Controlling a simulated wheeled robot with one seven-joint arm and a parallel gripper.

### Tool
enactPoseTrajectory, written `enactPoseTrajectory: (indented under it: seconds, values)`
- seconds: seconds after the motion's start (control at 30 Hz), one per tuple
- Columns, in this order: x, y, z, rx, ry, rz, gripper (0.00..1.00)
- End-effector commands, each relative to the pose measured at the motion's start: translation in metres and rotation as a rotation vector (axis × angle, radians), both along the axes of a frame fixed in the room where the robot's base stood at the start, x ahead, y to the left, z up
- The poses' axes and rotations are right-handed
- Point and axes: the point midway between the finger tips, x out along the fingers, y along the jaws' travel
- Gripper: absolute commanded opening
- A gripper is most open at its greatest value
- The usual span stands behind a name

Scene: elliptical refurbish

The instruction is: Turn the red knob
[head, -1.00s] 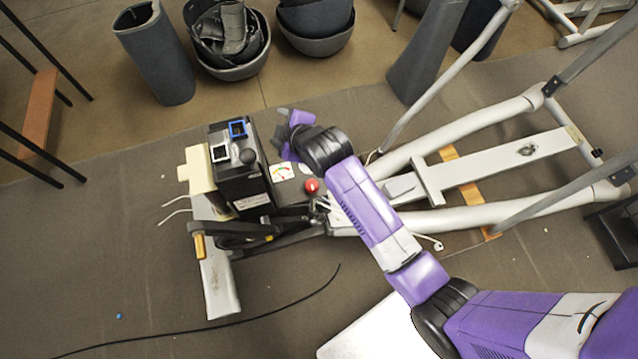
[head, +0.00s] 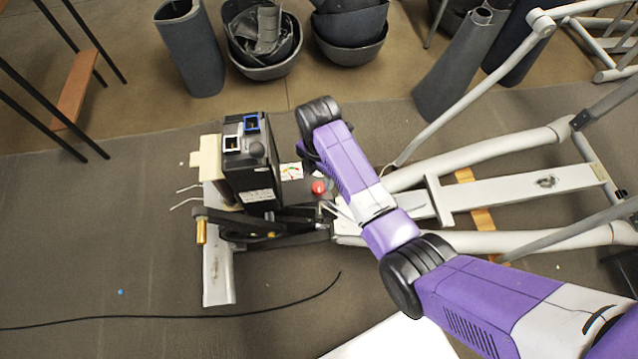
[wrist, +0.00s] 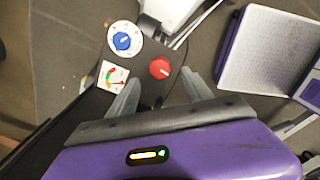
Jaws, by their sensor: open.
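The red knob (head: 318,187) sits on the dark panel of the elliptical, just left of my purple arm in the head view. In the wrist view the red knob (wrist: 160,68) lies ahead of my gripper (wrist: 160,90), between the lines of its two spread grey fingers. The fingers are apart and nothing is between them. The gripper does not touch the knob. In the head view my gripper is hidden behind my arm's wrist links.
A blue knob on a white dial (wrist: 124,39) and a coloured gauge (wrist: 112,76) are beside the red knob. A black box (head: 250,165) stands left of the panel. White frame tubes (head: 480,175) run right. A black cable (head: 200,315) lies on the floor.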

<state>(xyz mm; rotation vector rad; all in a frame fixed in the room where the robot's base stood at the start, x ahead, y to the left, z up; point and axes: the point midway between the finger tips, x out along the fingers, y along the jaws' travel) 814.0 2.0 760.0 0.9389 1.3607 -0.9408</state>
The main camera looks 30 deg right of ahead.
Motion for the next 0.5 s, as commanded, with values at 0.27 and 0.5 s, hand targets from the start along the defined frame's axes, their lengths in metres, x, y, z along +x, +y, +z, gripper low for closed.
enactPoseTrajectory:
  seconds: [0.27,0.5]
  values:
    - [0.0,0.0,-0.042,0.0,0.001,-0.001,0.59]
    - [0.0,0.0,-0.055,0.0,-0.002,-0.002,0.59]
